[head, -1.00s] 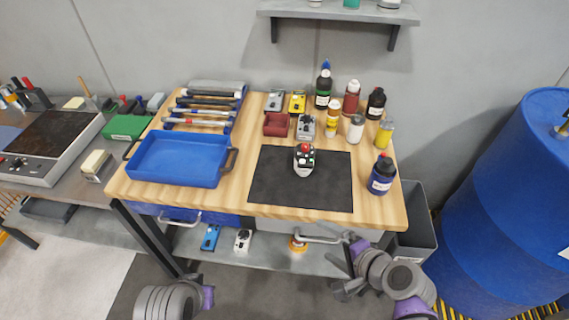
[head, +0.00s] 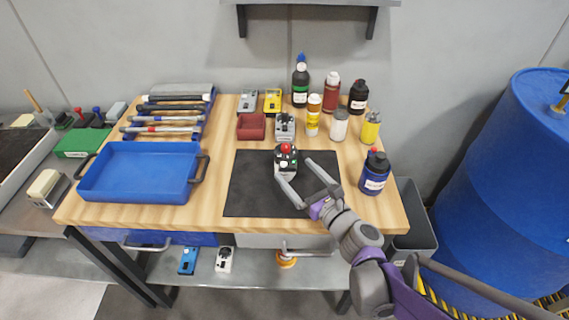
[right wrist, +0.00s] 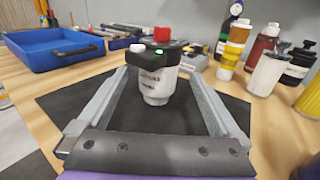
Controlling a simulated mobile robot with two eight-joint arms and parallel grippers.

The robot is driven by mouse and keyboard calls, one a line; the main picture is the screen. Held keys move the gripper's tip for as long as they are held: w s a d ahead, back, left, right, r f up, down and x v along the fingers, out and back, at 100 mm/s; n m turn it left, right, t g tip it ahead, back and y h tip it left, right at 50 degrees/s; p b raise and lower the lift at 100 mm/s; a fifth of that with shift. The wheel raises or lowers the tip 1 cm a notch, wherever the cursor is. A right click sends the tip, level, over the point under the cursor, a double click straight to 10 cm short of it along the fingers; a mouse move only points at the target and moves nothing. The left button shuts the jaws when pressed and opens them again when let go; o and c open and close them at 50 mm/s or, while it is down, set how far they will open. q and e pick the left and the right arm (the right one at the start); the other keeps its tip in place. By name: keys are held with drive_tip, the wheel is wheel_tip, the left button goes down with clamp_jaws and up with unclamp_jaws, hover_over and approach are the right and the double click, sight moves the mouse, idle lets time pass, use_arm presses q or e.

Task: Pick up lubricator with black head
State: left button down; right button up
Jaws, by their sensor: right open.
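The lubricator with black head (head: 286,156) stands upright on the black mat (head: 245,195) on the wooden workbench. It has a pale body, a black top and a red knob. In the right wrist view the lubricator (right wrist: 158,85) stands between the two fingers. My right gripper (head: 296,170) is open and reaches over the mat from the right. In the right wrist view its fingers (right wrist: 160,88) lie on either side of the lubricator, with gaps showing. My left gripper is not in view.
A blue tray (head: 140,172) is at the bench's left, with several tools behind it. A grey device (head: 285,127) and a red bin (head: 251,127) stand behind the mat. Several bottles, including a blue bottle (head: 374,178), line the right side. A blue barrel (head: 500,170) stands beyond.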

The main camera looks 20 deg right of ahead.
sight(285, 160)
drive_tip(key=x, duration=0.6)
drive_tip(key=shift+b, duration=0.35)
drive_tip(key=shift+s+r, duration=0.1)
clamp_jaws()
